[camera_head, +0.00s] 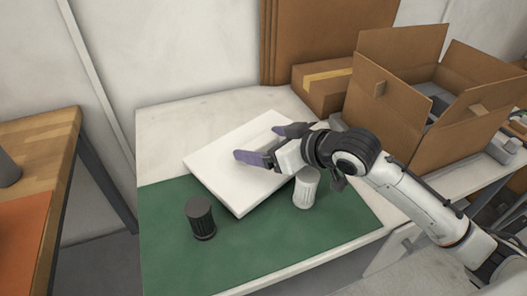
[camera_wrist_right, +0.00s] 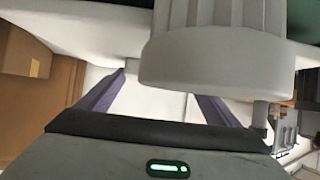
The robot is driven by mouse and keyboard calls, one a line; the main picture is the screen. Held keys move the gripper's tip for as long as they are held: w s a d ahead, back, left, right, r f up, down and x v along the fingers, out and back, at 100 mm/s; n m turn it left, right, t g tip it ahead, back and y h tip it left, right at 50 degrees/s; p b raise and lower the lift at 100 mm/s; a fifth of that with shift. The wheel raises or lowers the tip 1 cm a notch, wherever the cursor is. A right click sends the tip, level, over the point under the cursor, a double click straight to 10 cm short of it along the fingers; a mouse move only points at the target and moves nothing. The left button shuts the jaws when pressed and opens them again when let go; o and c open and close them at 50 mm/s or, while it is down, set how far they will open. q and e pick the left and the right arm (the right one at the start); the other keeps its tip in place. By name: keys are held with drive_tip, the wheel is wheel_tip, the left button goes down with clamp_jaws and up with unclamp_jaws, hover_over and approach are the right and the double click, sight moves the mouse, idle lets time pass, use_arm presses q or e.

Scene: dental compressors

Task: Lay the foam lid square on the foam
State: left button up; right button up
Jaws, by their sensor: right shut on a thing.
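A white flat slab, which looks like the foam lid (camera_head: 222,176), lies turned at an angle on the table, partly over the green mat. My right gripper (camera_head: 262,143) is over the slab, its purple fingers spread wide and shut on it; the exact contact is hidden. In the right wrist view the fingers (camera_wrist_right: 160,95) have white surface between them. The open cardboard box (camera_head: 385,115) at the right has grey material inside, possibly the foam; I cannot tell. My left gripper is not in view.
A white ribbed canister (camera_head: 306,190) stands close beside the slab and my right wrist; it looms in the wrist view (camera_wrist_right: 215,55). A black canister (camera_head: 200,218) stands on the green mat (camera_head: 260,255). A closed carton (camera_head: 318,92) is behind. The mat's front is clear.

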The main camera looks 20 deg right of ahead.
wheel_tip(320, 180, down, 2)
drive_tip(key=shift+f, duration=0.15)
drive_tip(key=o, duration=0.9)
